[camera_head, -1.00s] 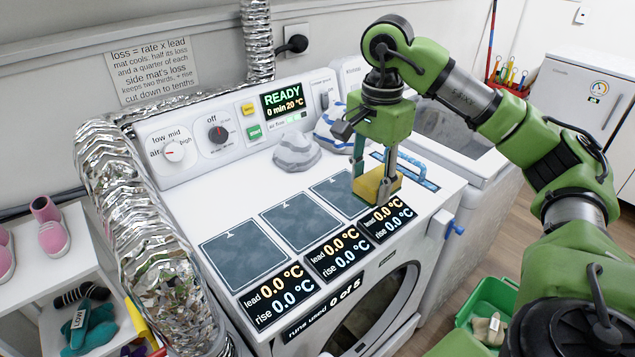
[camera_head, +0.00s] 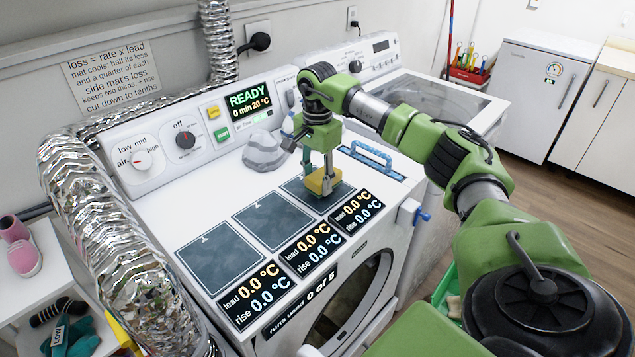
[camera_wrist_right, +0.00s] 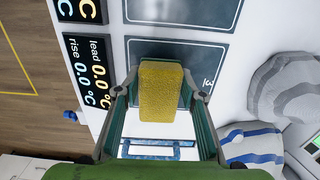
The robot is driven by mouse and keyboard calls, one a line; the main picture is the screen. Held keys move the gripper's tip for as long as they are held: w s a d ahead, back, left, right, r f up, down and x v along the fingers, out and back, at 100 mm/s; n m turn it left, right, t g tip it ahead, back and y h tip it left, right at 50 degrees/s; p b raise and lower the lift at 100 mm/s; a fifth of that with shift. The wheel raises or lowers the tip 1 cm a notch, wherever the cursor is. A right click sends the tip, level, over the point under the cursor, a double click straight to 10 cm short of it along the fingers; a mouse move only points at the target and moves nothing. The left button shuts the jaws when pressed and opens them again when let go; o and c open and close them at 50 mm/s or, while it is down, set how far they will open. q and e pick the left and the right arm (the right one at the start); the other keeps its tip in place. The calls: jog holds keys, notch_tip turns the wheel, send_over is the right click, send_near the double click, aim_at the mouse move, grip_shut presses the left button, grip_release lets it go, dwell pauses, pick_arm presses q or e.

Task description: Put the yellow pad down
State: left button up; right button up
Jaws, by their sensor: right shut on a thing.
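The yellow pad (camera_head: 322,181) is between the fingers of my right gripper (camera_head: 321,178), over the rightmost dark mat (camera_head: 300,188) on top of the white machine. In the right wrist view the yellow pad (camera_wrist_right: 161,92) covers the middle of that mat, which bears a "3" (camera_wrist_right: 208,83). My right gripper (camera_wrist_right: 160,95) is shut on the pad, with one finger at each side. I cannot tell whether the pad's underside touches the mat. My left gripper is not in view.
The middle mat (camera_head: 272,219) and left mat (camera_head: 221,257) are bare. Display panels (camera_head: 312,248) line the front edge, reading 0.0 °C. A grey stone-like lump (camera_head: 263,151) sits behind the mats. A blue handle (camera_head: 371,154) lies to the right. A foil duct (camera_head: 110,230) runs along the left.

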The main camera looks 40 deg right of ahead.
jog(key=shift+f+p, duration=0.3)
jog(key=shift+f, duration=0.65)
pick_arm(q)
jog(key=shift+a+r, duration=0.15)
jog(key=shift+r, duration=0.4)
pick_arm(e)
jog(key=shift+f, duration=0.1)
jog(key=shift+f, duration=0.1)
jog(key=o, duration=1.1)
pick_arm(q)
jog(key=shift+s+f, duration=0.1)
